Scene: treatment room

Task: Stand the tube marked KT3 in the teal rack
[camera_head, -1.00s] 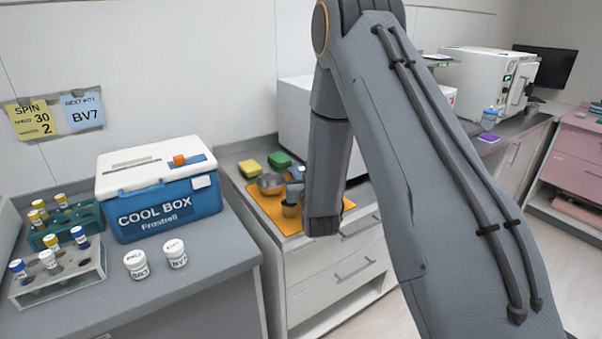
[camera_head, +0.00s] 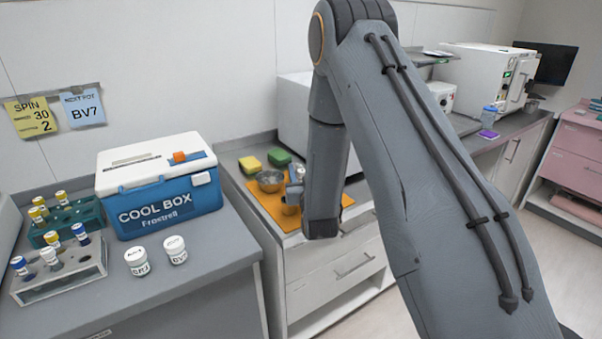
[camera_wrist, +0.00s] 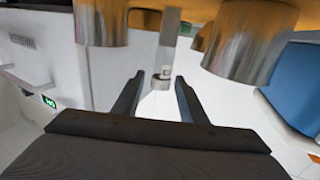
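Tube labels are too small to read, so I cannot tell which tube is KT3. My gripper (camera_wrist: 155,79) shows its two dark fingers apart in the wrist view, with nothing clearly held between them. A small grey cylindrical thing (camera_wrist: 163,76) shows beyond the fingertips. In the head view my arm hides most of the gripper.
A blue cool box (camera_head: 165,208) stands beside the teal rack, with two white lidded jars (camera_head: 137,263) (camera_head: 175,250) in front. On the other counter, an orange mat (camera_head: 262,199) bears a metal bowl (camera_head: 270,182). Green and yellow sponges (camera_head: 279,158) (camera_head: 250,164) lie behind. Bare counter lies right of the jars.

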